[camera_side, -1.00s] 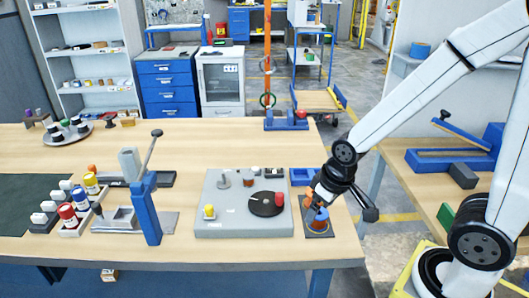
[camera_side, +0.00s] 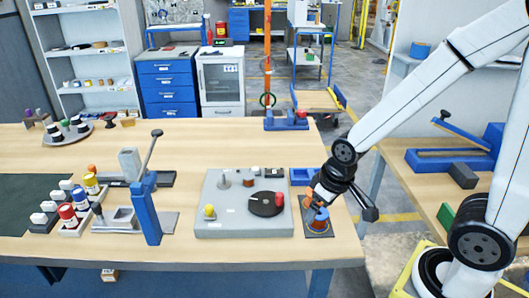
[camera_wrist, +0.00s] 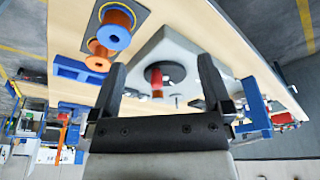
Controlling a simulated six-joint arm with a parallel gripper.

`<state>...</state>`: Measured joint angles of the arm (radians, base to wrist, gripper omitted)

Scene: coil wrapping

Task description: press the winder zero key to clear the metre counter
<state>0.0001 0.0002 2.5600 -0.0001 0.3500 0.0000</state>
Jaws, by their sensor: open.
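The winder is a light grey plate (camera_side: 222,222) on the wooden bench. It carries a black disc (camera_side: 262,206) with a red knob (camera_side: 280,199), a yellow knob (camera_side: 209,211), small posts and a small dark box (camera_side: 274,172). I cannot tell which part is the zero key. My gripper (camera_side: 312,195) is just right of the plate, over a dark pad with blue and orange spools. In the wrist view my gripper (camera_wrist: 160,63) has its fingers spread with nothing held. The grey plate (camera_wrist: 180,45), black disc and red knob show beyond them.
The spools (camera_side: 319,217) stand close below my gripper. A blue tray (camera_side: 302,176) lies behind them. A blue lever stand (camera_side: 146,208) and red, yellow and white bottles (camera_side: 68,214) are to the left. The bench behind the plate is clear.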

